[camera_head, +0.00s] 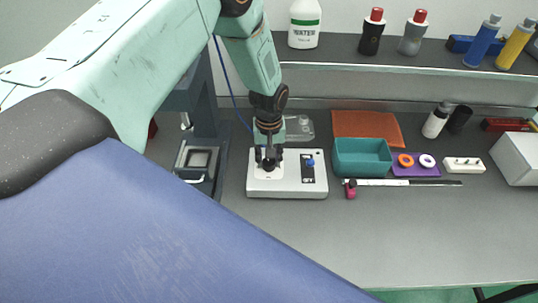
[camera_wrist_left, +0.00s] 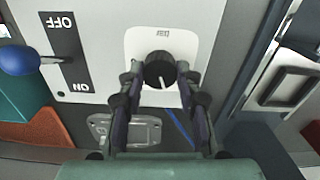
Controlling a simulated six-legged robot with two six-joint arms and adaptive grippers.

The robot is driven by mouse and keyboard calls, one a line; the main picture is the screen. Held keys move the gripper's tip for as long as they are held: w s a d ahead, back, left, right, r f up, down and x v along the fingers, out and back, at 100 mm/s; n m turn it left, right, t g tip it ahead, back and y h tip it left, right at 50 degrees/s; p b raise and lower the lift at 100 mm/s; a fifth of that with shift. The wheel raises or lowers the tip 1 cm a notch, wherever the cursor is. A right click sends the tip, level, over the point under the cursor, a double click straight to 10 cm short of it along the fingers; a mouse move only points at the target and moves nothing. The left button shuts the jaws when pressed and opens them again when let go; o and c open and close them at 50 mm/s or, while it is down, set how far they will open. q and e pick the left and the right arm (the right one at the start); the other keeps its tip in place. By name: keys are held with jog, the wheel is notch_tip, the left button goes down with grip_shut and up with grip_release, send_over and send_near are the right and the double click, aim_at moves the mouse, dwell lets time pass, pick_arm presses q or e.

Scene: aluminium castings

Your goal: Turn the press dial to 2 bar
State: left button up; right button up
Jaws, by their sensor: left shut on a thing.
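The press dial is a round black knob (camera_wrist_left: 158,68) with a white pointer line, on a pale plate of the white control box (camera_head: 300,185). Small print above the knob is too small to read, and no bar scale is legible. My left gripper (camera_head: 268,158) comes down from above onto the dial. In the wrist view its two dark fingers (camera_wrist_left: 158,78) are closed on the knob's two sides. In the head view the gripper largely hides the dial. My right gripper is not in view.
A blue-knobbed lever (camera_wrist_left: 18,60) with OFF and ON marks sits beside the dial on the same box. A dark press frame (camera_head: 205,120) stands close on the left. A teal bin (camera_head: 362,170) is on the right. The bench front is clear.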

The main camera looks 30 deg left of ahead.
aim_at(269, 161)
pick_arm(q)
jog(key=shift+w+n, duration=0.1)
jog(key=shift+n, duration=0.7)
jog(key=o, duration=1.1)
jog(key=shift+o, duration=0.2)
jog(key=shift+r, duration=0.1)
notch_tip(269, 161, up, 12)
